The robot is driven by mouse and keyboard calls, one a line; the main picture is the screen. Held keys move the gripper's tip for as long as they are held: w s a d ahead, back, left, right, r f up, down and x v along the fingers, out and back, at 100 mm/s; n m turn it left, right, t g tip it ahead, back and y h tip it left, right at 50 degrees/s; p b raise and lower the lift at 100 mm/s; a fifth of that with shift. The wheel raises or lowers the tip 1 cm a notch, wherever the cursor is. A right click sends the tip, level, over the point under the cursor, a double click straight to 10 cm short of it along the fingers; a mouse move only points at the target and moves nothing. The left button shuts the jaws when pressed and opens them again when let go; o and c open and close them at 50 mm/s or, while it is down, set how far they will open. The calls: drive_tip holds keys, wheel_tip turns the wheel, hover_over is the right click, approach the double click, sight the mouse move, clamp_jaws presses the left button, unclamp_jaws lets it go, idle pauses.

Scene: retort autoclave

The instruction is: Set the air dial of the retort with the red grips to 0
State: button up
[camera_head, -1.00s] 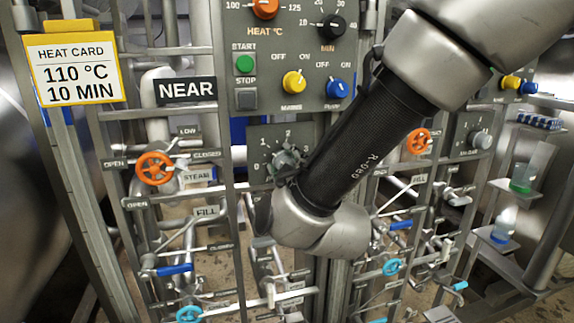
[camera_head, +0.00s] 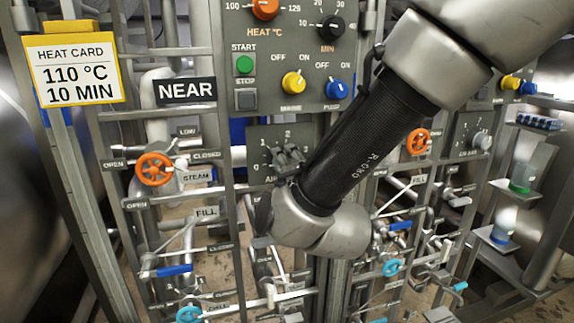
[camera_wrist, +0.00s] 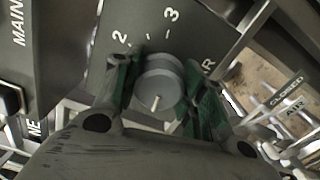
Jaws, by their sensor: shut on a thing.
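The air dial is a round grey knob (camera_wrist: 160,80) with a white pointer mark, on a panel numbered 0 to 3 (camera_head: 255,135). My gripper (camera_wrist: 160,95) is shut on the knob, with one green-padded finger on each side. In the head view my gripper (camera_head: 289,158) covers most of the knob. In the wrist view the mark points down toward my palm, away from the 2 and the 3. The 0 and 1 are hidden there, so I cannot tell the exact reading. I see no clearly red grips; the nearby handwheel (camera_head: 154,169) is orange.
A NEAR sign (camera_head: 186,90) and a yellow-edged heat card (camera_head: 75,70) are at left. Above the dial is a panel with a green start button (camera_head: 244,64) and yellow and blue switches. Pipes and valves crowd below. A second dial (camera_head: 480,141) is at right.

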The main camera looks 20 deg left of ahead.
drive_tip(key=shift+n, duration=0.6)
drive_tip(key=o, duration=1)
drive_tip(key=shift+o, duration=0.2)
drive_tip(key=shift+s, duration=0.1)
drive_tip(key=v, duration=1.1)
drive_tip(key=shift+s+d, duration=0.3)
drive_tip(key=shift+d, duration=0.05)
drive_tip(key=shift+f, duration=0.1)
